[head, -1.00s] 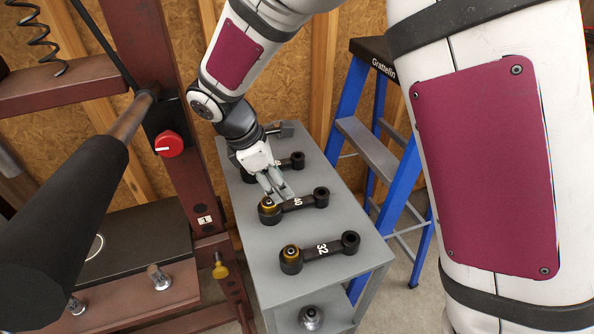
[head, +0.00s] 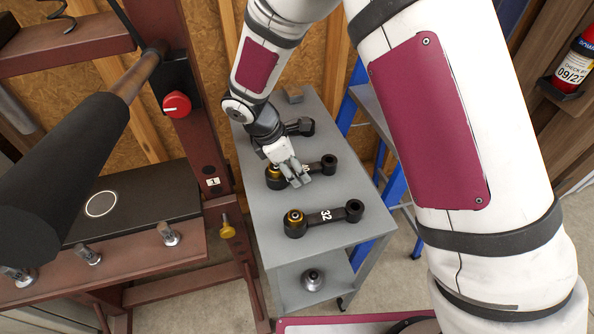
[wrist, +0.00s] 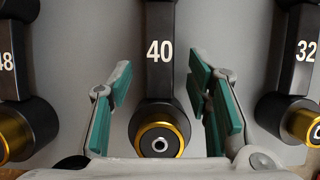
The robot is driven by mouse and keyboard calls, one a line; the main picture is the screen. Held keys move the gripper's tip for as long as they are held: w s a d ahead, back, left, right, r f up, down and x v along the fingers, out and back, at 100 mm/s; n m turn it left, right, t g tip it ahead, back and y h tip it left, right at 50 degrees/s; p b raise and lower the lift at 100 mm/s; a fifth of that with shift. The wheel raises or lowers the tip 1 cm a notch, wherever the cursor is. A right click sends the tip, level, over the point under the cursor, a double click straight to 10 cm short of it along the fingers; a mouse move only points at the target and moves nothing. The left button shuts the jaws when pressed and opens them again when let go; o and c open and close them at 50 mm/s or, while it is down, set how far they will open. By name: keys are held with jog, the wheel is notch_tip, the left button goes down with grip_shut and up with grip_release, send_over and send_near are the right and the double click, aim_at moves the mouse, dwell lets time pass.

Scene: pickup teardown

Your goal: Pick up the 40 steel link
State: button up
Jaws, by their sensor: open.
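The 40 steel link (wrist: 160,75) is a dark bar with a white "40" and a brass-ringed bushing at its near end. In the head view the same link (head: 318,168) lies on the grey cart top, partly hidden by my gripper (head: 296,179). In the wrist view my gripper (wrist: 160,95) is open, with one teal-padded finger on each side of the link near its bushing end. Gaps show between the pads and the link. Whether the fingertips reach down beside it I cannot tell.
The 32 link (head: 325,216) lies nearer on the cart (head: 285,250). The 48 link (wrist: 12,60) is on the other side. A red press frame (head: 205,140) stands left of the cart, and a blue ladder (head: 395,160) stands to its right.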

grip_shut()
dwell(0.3)
